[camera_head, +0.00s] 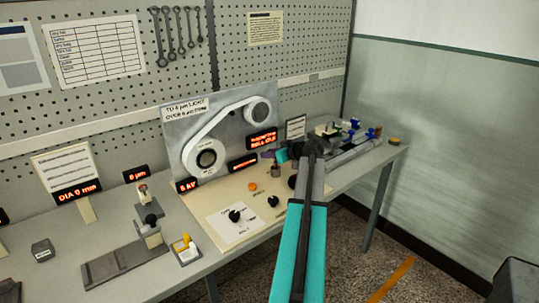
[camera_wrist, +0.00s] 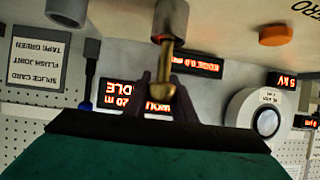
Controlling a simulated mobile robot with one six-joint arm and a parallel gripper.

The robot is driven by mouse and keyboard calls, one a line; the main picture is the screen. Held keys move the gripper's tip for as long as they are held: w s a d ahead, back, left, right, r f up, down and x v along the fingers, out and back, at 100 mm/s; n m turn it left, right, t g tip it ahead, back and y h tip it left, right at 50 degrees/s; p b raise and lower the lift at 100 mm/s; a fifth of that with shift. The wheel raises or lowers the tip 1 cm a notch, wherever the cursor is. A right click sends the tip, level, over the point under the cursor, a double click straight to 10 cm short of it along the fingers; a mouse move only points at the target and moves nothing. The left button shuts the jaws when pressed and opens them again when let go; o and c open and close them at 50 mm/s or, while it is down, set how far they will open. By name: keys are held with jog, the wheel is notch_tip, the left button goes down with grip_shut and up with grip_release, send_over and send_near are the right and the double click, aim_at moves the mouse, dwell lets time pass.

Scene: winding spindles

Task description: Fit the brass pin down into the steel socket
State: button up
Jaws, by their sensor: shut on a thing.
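The brass pin (camera_wrist: 167,68) shows in the wrist view, which is upside down. My gripper (camera_wrist: 161,88) is shut on it between two dark purple fingers. The steel socket (camera_wrist: 171,20) is a grey cylinder at the top of that view. The pin's narrow end meets or overlaps the socket's rim; I cannot tell how deep it sits. In the head view my gripper (camera_head: 272,154) is just above the socket (camera_head: 275,171), which stands on the cream panel. The pin is too small to make out there.
A winding machine with a belt and two pulleys (camera_head: 222,133) stands behind the socket, with lit red displays (camera_head: 262,141). An orange button (camera_head: 252,186) and black knobs (camera_head: 235,216) are on the panel. Blue-topped parts (camera_head: 352,127) stand at the bench's right end.

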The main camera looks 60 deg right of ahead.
jog(key=shift+f+b, duration=0.65)
jog(key=shift+f, duration=0.05)
jog(key=shift+r, duration=0.1)
dwell(0.4)
jog(key=shift+r, duration=0.5)
jog(key=shift+r, duration=0.55)
jog(key=shift+r, duration=0.3)
jog(key=shift+r, duration=0.3)
jog(key=shift+b, duration=1.4)
dwell(1.8)
jog(key=shift+f+b, duration=1.25)
jog(key=shift+f, duration=0.25)
dwell(0.5)
